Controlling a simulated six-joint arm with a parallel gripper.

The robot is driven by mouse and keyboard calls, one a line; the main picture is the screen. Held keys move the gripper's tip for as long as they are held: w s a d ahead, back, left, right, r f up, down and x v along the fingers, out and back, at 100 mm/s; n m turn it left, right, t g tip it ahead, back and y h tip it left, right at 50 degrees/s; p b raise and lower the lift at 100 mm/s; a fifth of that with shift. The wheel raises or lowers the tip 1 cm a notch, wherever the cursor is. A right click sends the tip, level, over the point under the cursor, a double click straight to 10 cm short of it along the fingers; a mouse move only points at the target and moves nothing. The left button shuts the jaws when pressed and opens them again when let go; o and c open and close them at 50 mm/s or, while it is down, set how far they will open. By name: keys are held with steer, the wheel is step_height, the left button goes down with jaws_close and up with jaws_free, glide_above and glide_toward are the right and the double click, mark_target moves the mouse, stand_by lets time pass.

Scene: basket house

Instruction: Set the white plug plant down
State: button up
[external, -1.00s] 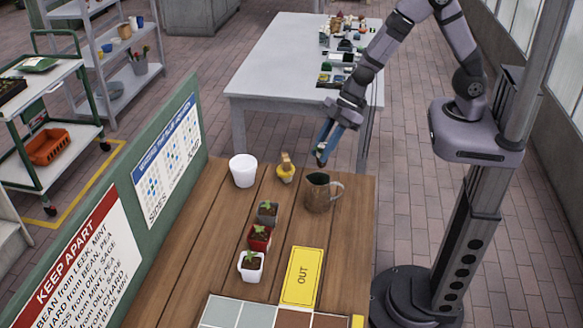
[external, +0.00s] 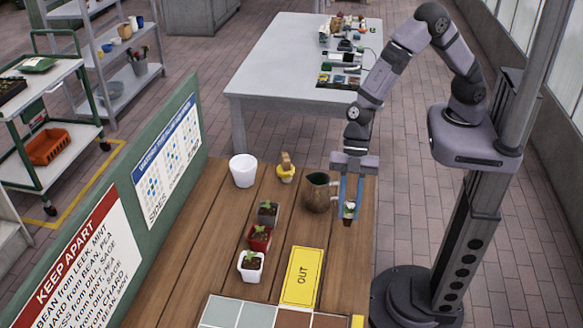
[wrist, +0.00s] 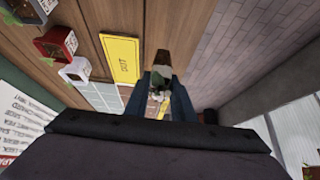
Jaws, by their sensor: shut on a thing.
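My gripper (external: 349,205) points down, shut on a small plug plant (external: 348,217) with a brown root plug, green leaves and a whitish part. It hangs over the right side of the wooden table, right of the metal jug. The plug also shows between my fingers in the wrist view (wrist: 161,76). Whether it touches the table I cannot tell. A white pot (external: 250,268), a red pot (external: 259,240) and a grey pot (external: 267,213), each with a seedling, stand in a row to the left.
A yellow OUT card (external: 301,275) lies in front, beside a tiled tray (external: 236,314). A white bucket (external: 242,171) and a yellow item (external: 286,172) stand farther back. The wood between jug and card is free.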

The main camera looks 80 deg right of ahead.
steer(key=shift+f+b, duration=0.95)
steer(key=shift+f, duration=3.3)
steer(key=shift+f, duration=0.2)
steer(key=o, duration=1)
steer(key=shift+r, duration=0.1)
steer(key=shift+w+r, duration=0.1)
steer(key=shift+r, duration=0.1)
steer(key=p+v, duration=0.2)
steer(key=v, duration=1)
steer(key=shift+d+f, duration=0.1)
